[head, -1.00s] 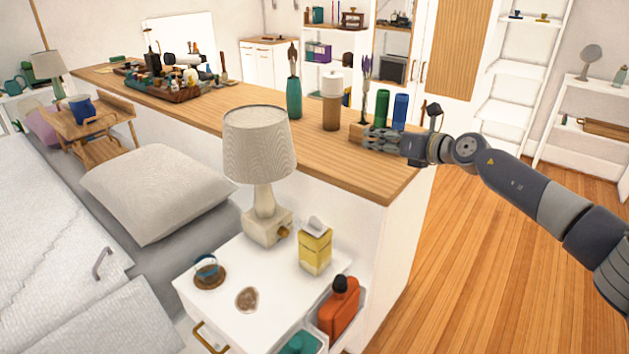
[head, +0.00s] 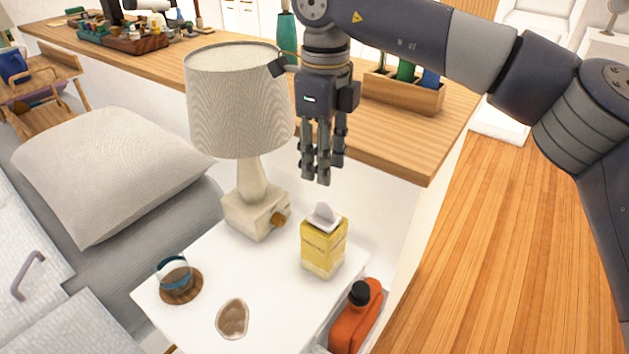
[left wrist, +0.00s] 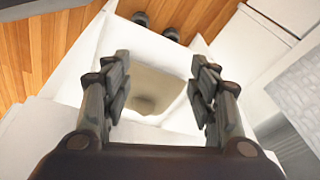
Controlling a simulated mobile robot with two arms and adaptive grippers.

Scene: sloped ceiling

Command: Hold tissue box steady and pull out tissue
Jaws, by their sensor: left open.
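The yellow tissue box (head: 324,249) stands upright on the white bedside table (head: 235,280) in the head view. A white tissue (head: 323,216) sticks up from its top. My right gripper (head: 321,178) hangs above and a little behind the box in the picture. Its fingers point down, spread and empty, with nothing touching the tissue. My left gripper shows only in the left wrist view (left wrist: 160,100). It is open and empty, its fingers on both sides of a pale surface with a brownish patch that I cannot identify. The tissue box is not clear in that view.
A lamp (head: 239,100) stands left of the box. A glass (head: 174,272) on a coaster and a brown dish (head: 233,319) are on the table's front part. An orange bottle (head: 356,315) stands at lower right. A wooden counter (head: 400,140) runs behind.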

